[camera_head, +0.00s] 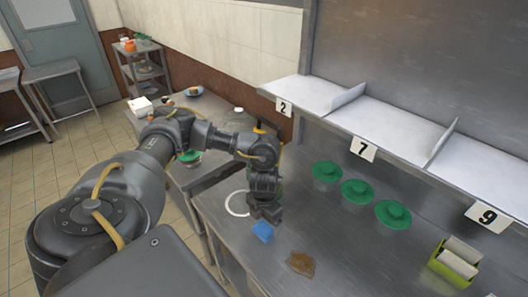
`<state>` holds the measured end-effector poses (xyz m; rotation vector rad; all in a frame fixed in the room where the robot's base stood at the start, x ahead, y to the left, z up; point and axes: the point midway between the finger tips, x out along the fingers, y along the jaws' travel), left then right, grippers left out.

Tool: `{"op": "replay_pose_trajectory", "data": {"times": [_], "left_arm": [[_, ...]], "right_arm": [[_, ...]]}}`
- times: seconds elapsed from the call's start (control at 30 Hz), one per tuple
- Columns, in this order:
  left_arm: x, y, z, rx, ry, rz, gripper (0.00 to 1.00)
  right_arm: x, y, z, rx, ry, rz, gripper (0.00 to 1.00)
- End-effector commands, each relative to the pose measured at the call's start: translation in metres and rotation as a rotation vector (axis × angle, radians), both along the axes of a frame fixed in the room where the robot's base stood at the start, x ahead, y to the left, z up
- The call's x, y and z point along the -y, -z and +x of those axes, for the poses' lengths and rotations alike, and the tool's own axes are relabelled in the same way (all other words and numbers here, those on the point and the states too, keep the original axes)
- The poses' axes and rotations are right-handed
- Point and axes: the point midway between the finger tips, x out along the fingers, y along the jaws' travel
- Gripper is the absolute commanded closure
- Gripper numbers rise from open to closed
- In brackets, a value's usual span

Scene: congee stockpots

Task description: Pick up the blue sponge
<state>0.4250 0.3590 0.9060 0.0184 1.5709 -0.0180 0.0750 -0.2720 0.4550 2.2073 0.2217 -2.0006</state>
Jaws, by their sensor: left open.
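The blue sponge (263,231) lies on the metal counter, beside a brown spill. My left gripper (268,214) points down just above and behind the sponge, its dark fingers close to the sponge's far edge. Whether the fingers touch the sponge cannot be told from this view. The gripper is open. My left arm comes in from the left and hides part of the counter behind it. My right gripper is not in view.
A brown spill (301,263) lies right of the sponge. Green-lidded containers (357,191) stand in a row under the shelf (385,128) numbered 2, 7 and 9. A green holder (455,262) is at the right.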

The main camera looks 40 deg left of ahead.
Motion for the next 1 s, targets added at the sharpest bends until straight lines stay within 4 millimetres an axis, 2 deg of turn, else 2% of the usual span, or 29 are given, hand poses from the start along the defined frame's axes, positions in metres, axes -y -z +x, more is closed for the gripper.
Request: {"op": "replay_pose_trajectory", "data": {"times": [0.07,0.23,0.4,0.67,0.77,1.0], "left_arm": [[-0.001,0.003,0.0,-0.003,0.0,0.001,0.11],[-0.005,0.026,0.003,-0.005,-0.001,0.003,0.11],[-0.005,0.047,0.004,-0.003,0.001,0.0,0.11],[-0.004,0.052,0.004,-0.001,0.002,0.0,0.11],[-0.004,0.052,0.004,-0.001,0.002,0.0,0.21],[-0.005,0.051,0.004,-0.001,0.001,0.0,0.53]], "right_arm": [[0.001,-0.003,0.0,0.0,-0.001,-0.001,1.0],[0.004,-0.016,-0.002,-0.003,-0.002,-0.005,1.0],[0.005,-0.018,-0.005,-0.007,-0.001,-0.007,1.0],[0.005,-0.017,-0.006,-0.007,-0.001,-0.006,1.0],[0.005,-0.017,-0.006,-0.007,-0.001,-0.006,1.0],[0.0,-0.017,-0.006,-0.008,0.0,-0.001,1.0]]}}
